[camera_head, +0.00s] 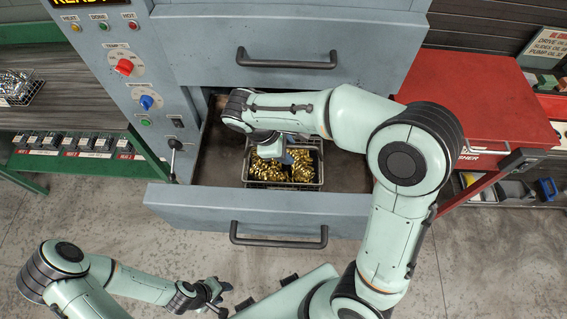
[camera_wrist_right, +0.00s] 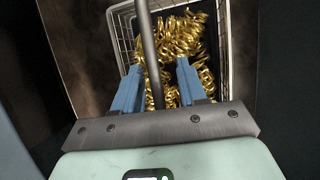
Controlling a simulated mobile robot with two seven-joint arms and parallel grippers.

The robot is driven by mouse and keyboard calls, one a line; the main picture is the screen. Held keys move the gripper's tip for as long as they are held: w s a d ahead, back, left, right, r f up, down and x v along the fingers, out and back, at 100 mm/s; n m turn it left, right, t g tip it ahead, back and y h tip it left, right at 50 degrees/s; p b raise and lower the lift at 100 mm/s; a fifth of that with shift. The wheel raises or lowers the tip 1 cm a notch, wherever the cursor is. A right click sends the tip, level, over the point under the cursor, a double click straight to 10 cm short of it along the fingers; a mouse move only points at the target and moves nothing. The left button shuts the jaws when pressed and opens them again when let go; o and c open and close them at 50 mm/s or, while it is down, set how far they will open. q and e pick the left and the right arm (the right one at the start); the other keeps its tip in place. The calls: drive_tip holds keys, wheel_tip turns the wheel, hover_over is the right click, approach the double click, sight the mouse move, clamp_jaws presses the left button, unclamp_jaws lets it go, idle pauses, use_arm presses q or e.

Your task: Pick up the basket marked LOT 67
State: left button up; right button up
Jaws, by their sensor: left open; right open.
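A wire basket (camera_head: 320,168) full of gold-coloured springs (camera_head: 268,170) sits in the open lower drawer (camera_head: 215,150) of the grey machine. No lot mark on it is readable. In the right wrist view the basket's white wire rim (camera_wrist_right: 122,20) surrounds the springs, and its handle bar (camera_wrist_right: 149,50) runs between the fingers. My right gripper (camera_wrist_right: 158,75) is open, its two blue fingers on either side of the bar. In the head view the right arm partly hides the basket. My left gripper (camera_head: 222,290) is open and empty, low at the left over the floor.
The drawer front with its black handle (camera_head: 278,236) stands out in front of the basket. An upper drawer (camera_head: 287,62) overhangs behind. A red cabinet (camera_head: 480,95) stands at right. A dark bench (camera_head: 70,100) at left bears another wire basket (camera_head: 20,88).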

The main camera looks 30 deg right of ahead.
clamp_jaws()
idle(1.4)
